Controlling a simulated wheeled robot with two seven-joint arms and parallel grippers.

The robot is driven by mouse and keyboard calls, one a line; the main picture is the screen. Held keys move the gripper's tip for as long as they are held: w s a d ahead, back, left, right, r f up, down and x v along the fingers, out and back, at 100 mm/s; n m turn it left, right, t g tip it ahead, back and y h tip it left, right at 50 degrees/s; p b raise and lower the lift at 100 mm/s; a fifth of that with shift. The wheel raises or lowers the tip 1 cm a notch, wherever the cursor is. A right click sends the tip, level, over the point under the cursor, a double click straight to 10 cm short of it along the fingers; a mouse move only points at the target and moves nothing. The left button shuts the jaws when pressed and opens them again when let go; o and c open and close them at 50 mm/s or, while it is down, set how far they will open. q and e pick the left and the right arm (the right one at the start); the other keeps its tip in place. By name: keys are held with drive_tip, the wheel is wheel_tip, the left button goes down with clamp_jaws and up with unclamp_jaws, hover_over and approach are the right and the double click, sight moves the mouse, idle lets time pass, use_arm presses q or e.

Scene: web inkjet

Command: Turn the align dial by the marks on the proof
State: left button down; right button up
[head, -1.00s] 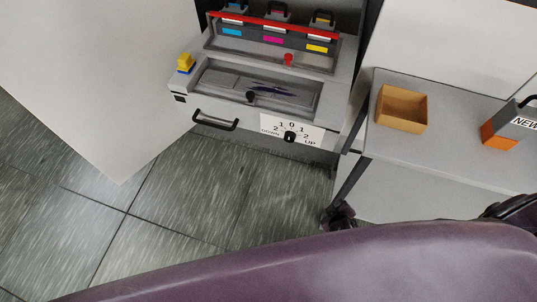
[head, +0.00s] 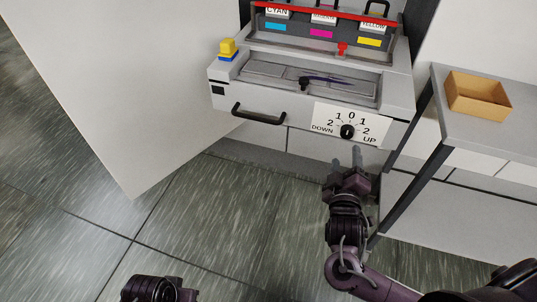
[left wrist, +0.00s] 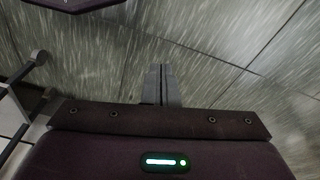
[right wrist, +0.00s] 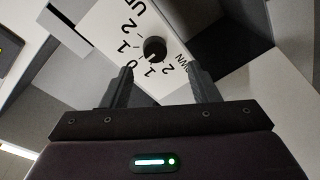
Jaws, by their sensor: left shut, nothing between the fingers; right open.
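The align dial (head: 347,131) is a black round knob on a white plate (head: 322,111) marked 2, 1, 0, 1, 2, with DOWN at left and UP at right. Which mark it points to is too small to tell. My right gripper (head: 357,157) is open and empty just below and in front of the dial. In the right wrist view, the dial (right wrist: 154,49) shows beyond and between the open fingertips (right wrist: 160,75), apart from them. My left gripper (left wrist: 160,75) is shut and empty over the floor. I cannot make out a proof with readable marks.
A black drawer handle (head: 258,114) sits left. A side table holds a tan box (head: 478,96).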

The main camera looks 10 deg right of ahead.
sight(347, 135)
use_arm(q)
drive_tip(key=shift+w+d+r+t+h+b, duration=0.1)
drive_tip(key=shift+w+d+t+h+b, duration=0.25)
drive_tip(key=shift+d+b, duration=0.3)
use_arm(e)
drive_tip(key=x, duration=0.7)
drive_tip(key=shift+w+r, duration=0.15)
drive_tip(key=shift+r, duration=0.25)
drive_tip(key=c, duration=1)
